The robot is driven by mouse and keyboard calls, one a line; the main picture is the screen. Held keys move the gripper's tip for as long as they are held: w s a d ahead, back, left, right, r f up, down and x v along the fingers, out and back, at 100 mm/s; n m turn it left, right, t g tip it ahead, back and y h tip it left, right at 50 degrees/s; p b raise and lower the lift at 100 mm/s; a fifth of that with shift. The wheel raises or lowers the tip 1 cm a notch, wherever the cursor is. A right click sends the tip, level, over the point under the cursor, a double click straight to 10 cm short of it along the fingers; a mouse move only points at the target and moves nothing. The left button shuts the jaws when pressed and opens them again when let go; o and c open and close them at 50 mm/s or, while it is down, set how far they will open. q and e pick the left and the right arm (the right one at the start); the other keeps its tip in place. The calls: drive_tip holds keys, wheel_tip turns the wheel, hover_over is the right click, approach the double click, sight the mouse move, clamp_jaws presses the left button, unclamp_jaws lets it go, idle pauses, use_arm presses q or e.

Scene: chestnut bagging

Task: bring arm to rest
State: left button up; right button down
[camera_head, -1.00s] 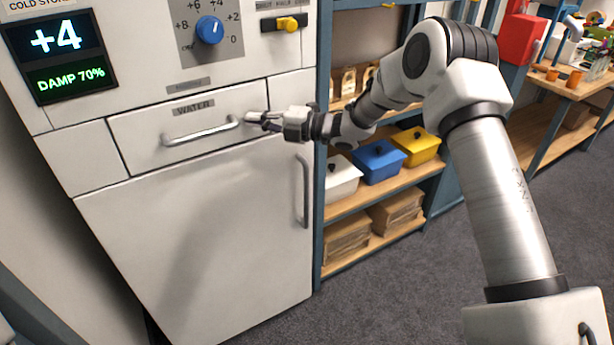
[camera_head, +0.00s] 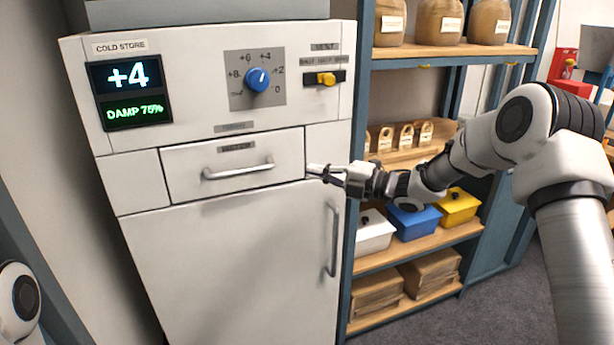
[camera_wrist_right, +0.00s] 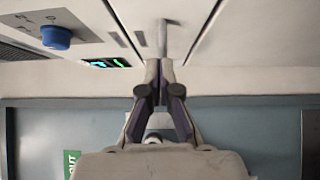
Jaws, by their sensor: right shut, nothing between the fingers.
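My right gripper (camera_head: 318,173) is shut and empty in the head view. It is in front of the cold store cabinet (camera_head: 225,265), just right of the water drawer (camera_head: 285,150) and its bar handle (camera_head: 238,170). In the right wrist view the two fingers of the gripper (camera_wrist_right: 158,65) meet at their tips, with the cabinet front beyond them. Whether the tips touch the cabinet I cannot tell. The drawer looks shut. A white part of my left arm shows at the lower left edge of the head view, but its gripper is out of view.
The cabinet has a blue knob (camera_head: 257,80), a yellow vent slider (camera_head: 326,79), a display (camera_head: 130,92) and a vertical door handle (camera_head: 332,240). Right of it, a shelf unit (camera_head: 400,258) holds jars, bags, white, blue and yellow boxes. Grey floor (camera_head: 495,305) is clear at lower right.

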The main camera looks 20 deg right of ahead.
drive_tip(key=v, duration=0.5)
drive_tip(key=s+a+f+m+g+h, duration=0.2)
drive_tip(key=s+a+f+m, duration=0.15)
drive_tip(key=f, duration=0.75)
drive_tip(key=s+a+f+m+g+h, duration=0.1)
drive_tip(key=s+a+f+m+g, duration=0.25)
drive_tip(key=f, duration=0.75)
drive_tip(key=s+a+f+m+h, duration=0.2)
drive_tip(key=s+a+f, duration=0.35)
drive_tip(key=f, duration=0.55)
drive_tip(key=s+d+f+m+g+h, duration=0.25)
drive_tip(key=s+f+m, duration=0.55)
drive_tip(key=s, duration=0.5)
drive_tip(key=s+d+f+m+g+h, duration=0.1)
drive_tip(key=s+d+m+g+h, duration=0.1)
drive_tip(key=s+m, duration=0.3)
drive_tip(key=s+d+m+g+h, duration=0.2)
drive_tip(key=s+m, duration=0.4)
drive_tip(key=s, duration=0.3)
drive_tip(key=shift+d+f+g+h+b, duration=0.3)
drive_tip(key=shift+d+f+h, duration=0.1)
drive_tip(key=shift+d+h, duration=0.6)
